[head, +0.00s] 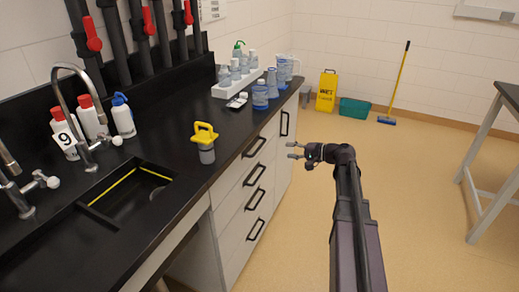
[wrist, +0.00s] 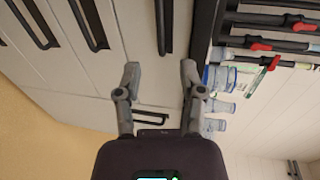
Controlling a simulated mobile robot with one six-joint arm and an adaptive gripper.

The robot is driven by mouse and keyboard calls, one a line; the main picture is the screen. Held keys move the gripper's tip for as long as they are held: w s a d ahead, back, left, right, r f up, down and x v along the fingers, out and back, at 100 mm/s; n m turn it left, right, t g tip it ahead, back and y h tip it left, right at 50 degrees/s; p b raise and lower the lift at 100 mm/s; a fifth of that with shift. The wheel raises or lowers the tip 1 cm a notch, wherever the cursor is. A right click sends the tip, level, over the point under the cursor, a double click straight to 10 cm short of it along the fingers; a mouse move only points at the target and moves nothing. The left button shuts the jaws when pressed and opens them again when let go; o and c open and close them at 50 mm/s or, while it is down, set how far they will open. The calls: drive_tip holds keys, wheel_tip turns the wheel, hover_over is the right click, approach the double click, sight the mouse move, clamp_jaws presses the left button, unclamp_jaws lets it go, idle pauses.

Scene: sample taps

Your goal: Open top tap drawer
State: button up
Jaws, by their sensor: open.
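The stack of white drawers stands under the black counter in the head view, with black bar handles. The top drawer (head: 235,172) has its handle (head: 254,147) just below the counter edge, and the drawer looks shut. In the sideways wrist view, the handle nearest the counter edge (wrist: 164,25) lies ahead of the fingers. My gripper (head: 291,150) is open and empty, right of the drawer fronts and apart from the handle. Its two fingers also show in the wrist view (wrist: 160,69), spread with nothing between the tips.
A cupboard door with an upright handle (head: 284,124) adjoins the drawers. The floor between is clear.

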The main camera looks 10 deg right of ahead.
sight(259, 147)
drive_tip(key=b+x, duration=0.2)
drive_tip(key=x, duration=1.1)
drive_tip(key=shift+a+b, duration=0.1)
drive_tip(key=shift+b, duration=0.2)
clamp_jaws()
